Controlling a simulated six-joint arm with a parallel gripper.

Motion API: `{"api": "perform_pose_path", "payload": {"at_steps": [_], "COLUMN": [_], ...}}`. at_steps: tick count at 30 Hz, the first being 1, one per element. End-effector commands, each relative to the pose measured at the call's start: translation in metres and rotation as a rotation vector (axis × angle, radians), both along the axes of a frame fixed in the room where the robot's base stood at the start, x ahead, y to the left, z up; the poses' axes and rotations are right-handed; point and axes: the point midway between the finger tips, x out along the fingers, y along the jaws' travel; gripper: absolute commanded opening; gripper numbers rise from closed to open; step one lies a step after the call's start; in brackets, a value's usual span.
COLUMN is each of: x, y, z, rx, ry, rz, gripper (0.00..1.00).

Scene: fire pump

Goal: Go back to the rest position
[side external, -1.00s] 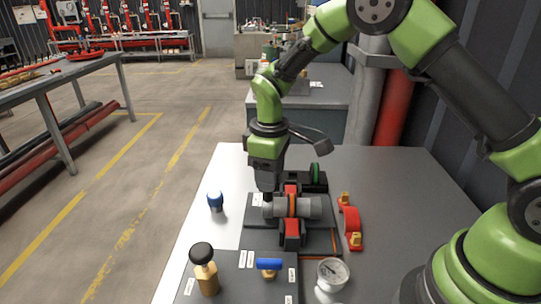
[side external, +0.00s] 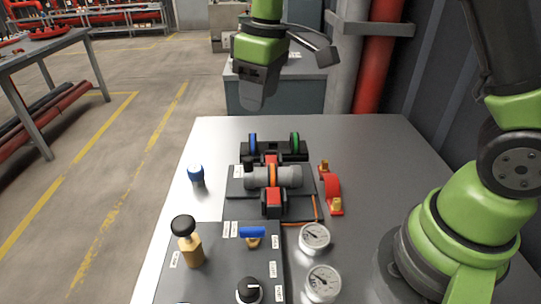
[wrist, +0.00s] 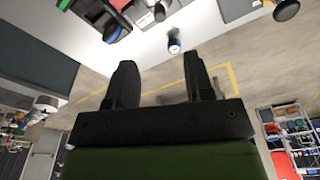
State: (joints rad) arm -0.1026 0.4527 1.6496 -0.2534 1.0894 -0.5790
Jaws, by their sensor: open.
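My gripper (side external: 256,104) hangs in the air above the far part of the grey worktable (side external: 345,140), beyond and above the pump fixture. In the wrist view its two fingers (wrist: 160,62) are apart with nothing between them. The grey pipe piece with an orange ring (side external: 273,176) lies in a red and black clamp on a dark plate. Behind it stands a black holder (side external: 275,149) with a blue ring (side external: 253,143) and a green ring (side external: 295,142).
A blue-capped part (side external: 196,174) stands left of the fixture. A red bracket (side external: 332,190) lies to its right. Nearer are two gauges (side external: 315,238), a black-knobbed brass valve (side external: 187,240) and a blue-handled valve (side external: 252,233). A red pipe (side external: 376,65) rises behind the table.

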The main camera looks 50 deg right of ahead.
Motion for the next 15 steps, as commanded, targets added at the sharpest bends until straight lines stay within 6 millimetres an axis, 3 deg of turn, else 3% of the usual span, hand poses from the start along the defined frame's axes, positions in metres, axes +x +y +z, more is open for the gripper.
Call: {"api": "perform_pose_path", "payload": {"at_steps": [1, 6, 10, 15], "x": [-0.013, -0.059, -0.099, -0.149], "y": [-0.003, -0.008, -0.011, -0.013], "z": [0.019, 0.064, 0.085, 0.095], "rx": [0.020, 0.099, 0.169, 0.270], "ry": [-0.039, -0.153, -0.235, -0.333], "rz": [-0.050, -0.228, -0.361, -0.521], "gripper": [0.48, 0.48, 0.48, 0.48]}}
